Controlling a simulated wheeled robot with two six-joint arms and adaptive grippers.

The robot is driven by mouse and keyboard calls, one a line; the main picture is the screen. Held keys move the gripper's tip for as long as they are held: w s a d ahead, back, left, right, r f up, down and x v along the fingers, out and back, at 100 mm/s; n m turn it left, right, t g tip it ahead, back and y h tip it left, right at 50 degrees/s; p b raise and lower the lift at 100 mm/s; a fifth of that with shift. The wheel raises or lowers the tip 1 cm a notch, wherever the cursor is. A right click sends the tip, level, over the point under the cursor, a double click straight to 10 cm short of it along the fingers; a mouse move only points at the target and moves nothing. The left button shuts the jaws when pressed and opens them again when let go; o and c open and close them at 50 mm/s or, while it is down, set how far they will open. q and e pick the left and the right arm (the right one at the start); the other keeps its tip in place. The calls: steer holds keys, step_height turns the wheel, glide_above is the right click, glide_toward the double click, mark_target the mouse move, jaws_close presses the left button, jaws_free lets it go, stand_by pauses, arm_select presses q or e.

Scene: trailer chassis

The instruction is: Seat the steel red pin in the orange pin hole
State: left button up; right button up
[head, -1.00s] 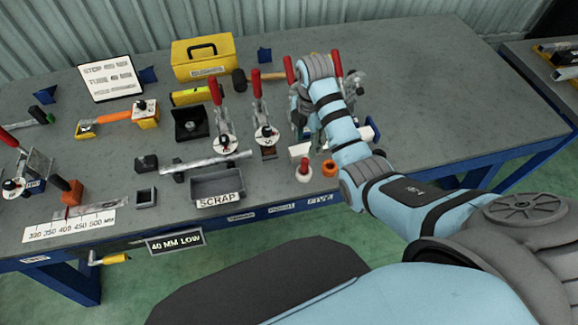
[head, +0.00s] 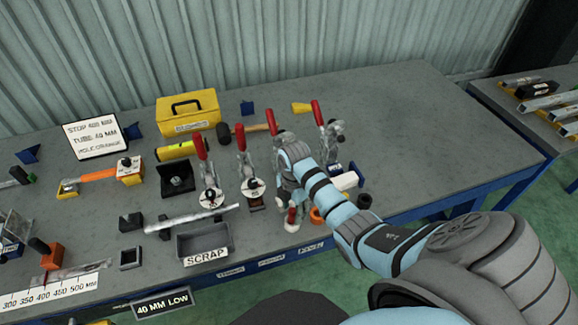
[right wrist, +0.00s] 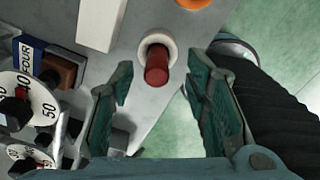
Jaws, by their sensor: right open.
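The red pin (right wrist: 157,68) stands in a white ring (right wrist: 156,43) in the right wrist view. In the head view it shows small near the table's front edge (head: 291,215). An orange ring (right wrist: 194,3) is cut off at the top edge of the wrist view; in the head view the ring (head: 315,216) is just right of the pin, partly behind my arm. My right gripper (right wrist: 165,95) is open and empty, its two fingers either side of the pin's line and apart from it. My left gripper is not in view.
Toggle clamps with red handles (head: 202,150) stand left of and behind my right arm. A grey scrap bin (head: 204,240) sits at the front edge. A white sign (head: 95,136) and yellow toolbox (head: 188,112) are farther back. The table's right part is clear.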

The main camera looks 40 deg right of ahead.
mark_target(292, 218)
steer(key=f+b, duration=0.1)
steer(key=f, duration=0.3)
steer(key=shift+w+b, duration=0.2)
steer(key=shift+b, duration=0.2)
steer(key=shift+r, duration=0.15)
steer(key=shift+c, duration=0.4)
jaws_close()
steer(key=shift+r, duration=0.1)
